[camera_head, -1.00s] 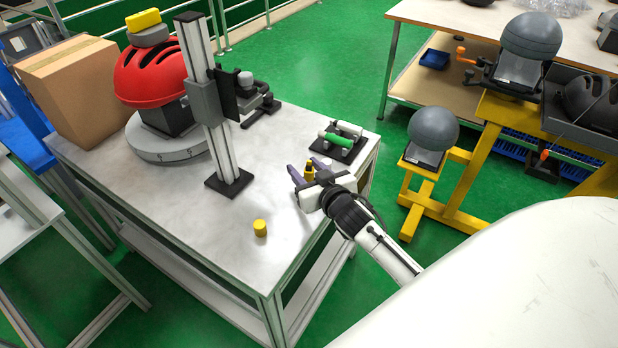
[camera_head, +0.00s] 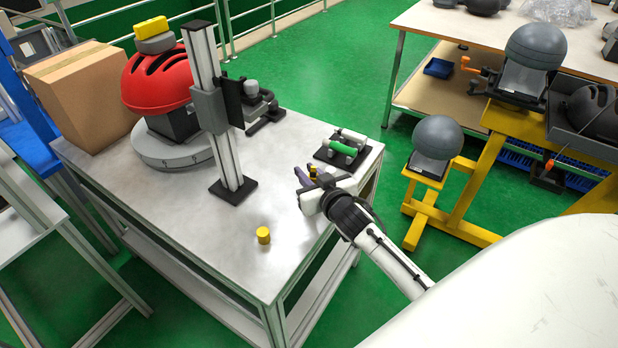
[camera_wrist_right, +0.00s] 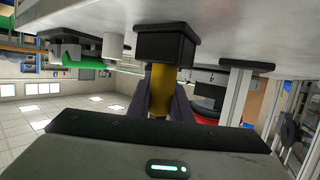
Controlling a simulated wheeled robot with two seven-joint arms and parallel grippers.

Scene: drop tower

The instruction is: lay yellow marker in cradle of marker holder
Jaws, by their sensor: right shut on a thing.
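The yellow marker (camera_wrist_right: 161,88) is between the fingers of my right gripper (camera_head: 309,174), which is shut on it. In the right wrist view it is upright to the table, with a black block (camera_wrist_right: 165,42) at its table-side end, at the tabletop. In the head view only a small yellow bit of the marker (camera_head: 313,171) shows behind the gripper. The marker holder (camera_head: 327,155) is a dark base near the table's far right edge, just beyond the gripper, with a green marker (camera_head: 343,147) and white cylindrical parts on it. My left gripper is not in view.
A short yellow cylinder (camera_head: 263,235) stands on the bare front of the table (camera_head: 215,235). A metal post (camera_head: 226,150) on a black foot stands left of the gripper. A red helmet (camera_head: 157,80) on a round grey base and a cardboard box (camera_head: 85,95) are farther left.

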